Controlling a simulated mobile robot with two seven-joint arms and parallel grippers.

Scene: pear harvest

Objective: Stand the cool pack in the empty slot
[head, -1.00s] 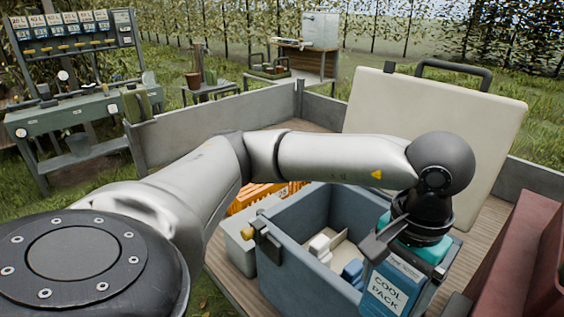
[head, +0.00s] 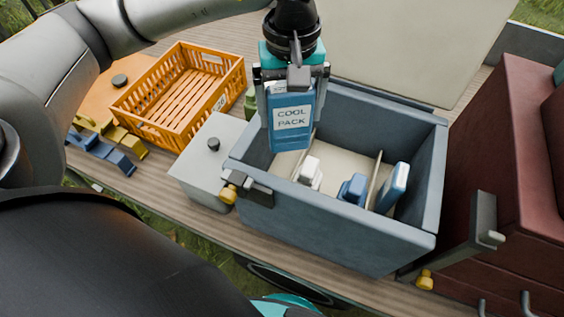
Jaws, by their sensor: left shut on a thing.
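The cool pack (head: 291,135), a blue slab with a white "COOL PACK" label, hangs upright in my left gripper (head: 292,86). The gripper is shut on its upper end. It holds the pack over the left part of the open grey-blue cool box (head: 335,225), and the pack hides part of the box's inside. Thin dividers (head: 376,172) split the box. A second blue and white pack (head: 393,188) stands at the right end. A white item (head: 310,173) and a blue item (head: 352,189) lie between. My right gripper is not seen.
An orange crate (head: 150,125) and a pale grey box (head: 205,160) stand left of the cool box. Yellow and blue pieces (head: 105,145) lie at far left. A dark red cabinet (head: 510,170) stands close on the right. The raised pale lid (head: 420,40) is behind.

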